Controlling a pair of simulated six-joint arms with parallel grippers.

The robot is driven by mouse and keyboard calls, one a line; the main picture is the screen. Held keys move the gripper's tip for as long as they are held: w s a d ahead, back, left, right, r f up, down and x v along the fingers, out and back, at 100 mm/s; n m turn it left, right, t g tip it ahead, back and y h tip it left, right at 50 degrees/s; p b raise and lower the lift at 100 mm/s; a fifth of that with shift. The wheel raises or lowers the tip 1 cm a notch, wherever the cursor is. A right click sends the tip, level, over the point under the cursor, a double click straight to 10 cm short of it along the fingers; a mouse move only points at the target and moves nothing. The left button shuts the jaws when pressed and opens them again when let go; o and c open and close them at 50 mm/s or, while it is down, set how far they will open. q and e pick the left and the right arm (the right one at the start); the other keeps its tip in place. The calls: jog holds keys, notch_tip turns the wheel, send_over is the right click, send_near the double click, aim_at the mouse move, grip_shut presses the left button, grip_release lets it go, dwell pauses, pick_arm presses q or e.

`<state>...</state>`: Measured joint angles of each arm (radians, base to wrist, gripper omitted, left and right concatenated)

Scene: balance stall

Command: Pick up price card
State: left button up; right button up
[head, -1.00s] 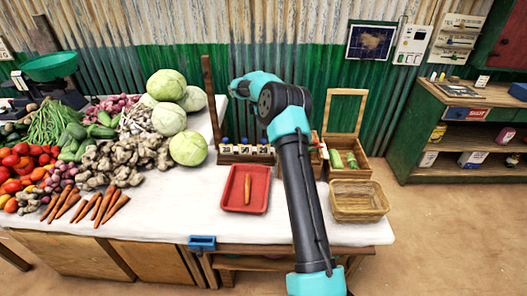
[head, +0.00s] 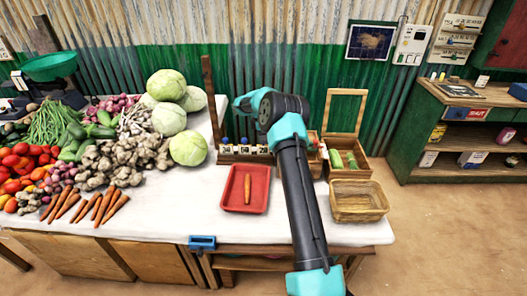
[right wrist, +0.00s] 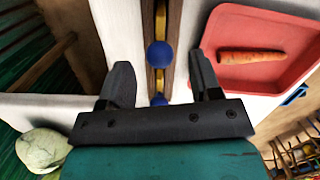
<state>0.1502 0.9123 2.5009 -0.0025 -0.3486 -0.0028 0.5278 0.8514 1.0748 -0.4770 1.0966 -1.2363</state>
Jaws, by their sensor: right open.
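Small price cards (head: 245,150) with dark marks stand in a low wooden rack with blue knobs at the back of the white table; which one is meant I cannot tell. My right gripper (right wrist: 163,78) is open and empty in the right wrist view. Its fingers straddle the line of the rack (right wrist: 152,30), where blue balls and yellow pieces show between them. The card faces cannot be made out in that view. In the head view my right arm hides part of the rack, and the fingers are not clear. My left gripper is not in view.
A red tray (head: 262,207) holding a carrot (head: 248,188) lies in front of the rack. A wicker basket (head: 358,215) and a wooden crate (head: 345,172) stand to the right. Vegetables crowd the left. A wooden post (head: 209,85) rises beside the rack.

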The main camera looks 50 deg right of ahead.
aim_at(263, 149)
jog(key=shift+s+d+f, duration=0.1)
jog(key=shift+d+f, duration=0.05)
jog(key=shift+f, duration=1.3)
jog(key=shift+c, duration=0.3)
grip_shut()
